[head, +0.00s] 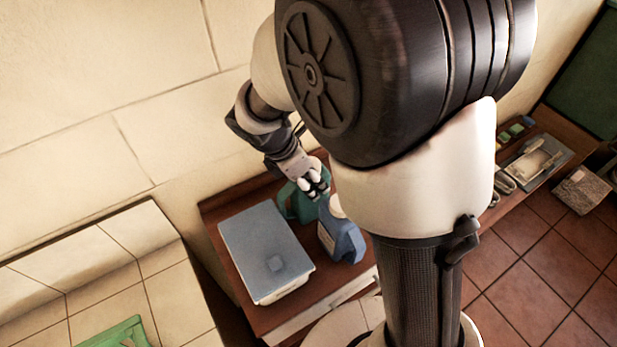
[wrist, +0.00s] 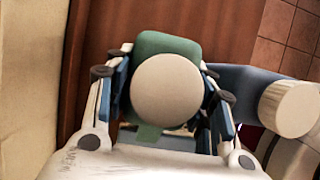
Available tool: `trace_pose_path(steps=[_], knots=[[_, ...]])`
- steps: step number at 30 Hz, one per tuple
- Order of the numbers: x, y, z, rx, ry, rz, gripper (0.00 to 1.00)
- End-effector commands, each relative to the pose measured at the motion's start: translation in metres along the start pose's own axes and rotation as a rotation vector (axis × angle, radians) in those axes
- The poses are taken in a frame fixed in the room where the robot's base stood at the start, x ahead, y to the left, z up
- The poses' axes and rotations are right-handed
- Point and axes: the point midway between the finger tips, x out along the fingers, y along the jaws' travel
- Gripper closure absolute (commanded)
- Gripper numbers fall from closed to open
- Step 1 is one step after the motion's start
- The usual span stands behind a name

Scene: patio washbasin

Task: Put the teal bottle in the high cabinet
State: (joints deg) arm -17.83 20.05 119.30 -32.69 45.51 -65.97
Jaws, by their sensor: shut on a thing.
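The teal bottle (head: 287,204) stands on the wooden counter by the wall, partly hidden by my gripper in the head view. In the wrist view its round off-white cap (wrist: 167,90) faces the camera, with the teal body (wrist: 165,44) showing behind it. My gripper (head: 314,184) reaches down over the bottle's top. In the wrist view my gripper (wrist: 165,92) has a finger on each side of the bottle and is shut on it. I cannot tell whether the bottle's base touches the counter. The high cabinet is not recognisable in either view.
A blue bottle with a white cap (head: 343,240) stands close to the right; its cap also shows in the wrist view (wrist: 289,108). A blue-lidded box (head: 265,250) is at the left on the wooden counter (head: 222,206). A tiled ledge (head: 110,270) is lower left.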

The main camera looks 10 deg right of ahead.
Motion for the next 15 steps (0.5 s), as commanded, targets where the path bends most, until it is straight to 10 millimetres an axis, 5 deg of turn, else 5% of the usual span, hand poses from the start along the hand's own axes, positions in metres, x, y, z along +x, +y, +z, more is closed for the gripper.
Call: trace_pose_path(steps=[4,5,15], knots=[[0.0023,0.0007,-0.0008,0.0,0.0,0.002,1.0],[0.0028,0.0,-0.0013,0.0,0.0,0.0,0.49],[0.0024,-0.0001,-0.0011,0.0,0.0,0.0,0.3]])
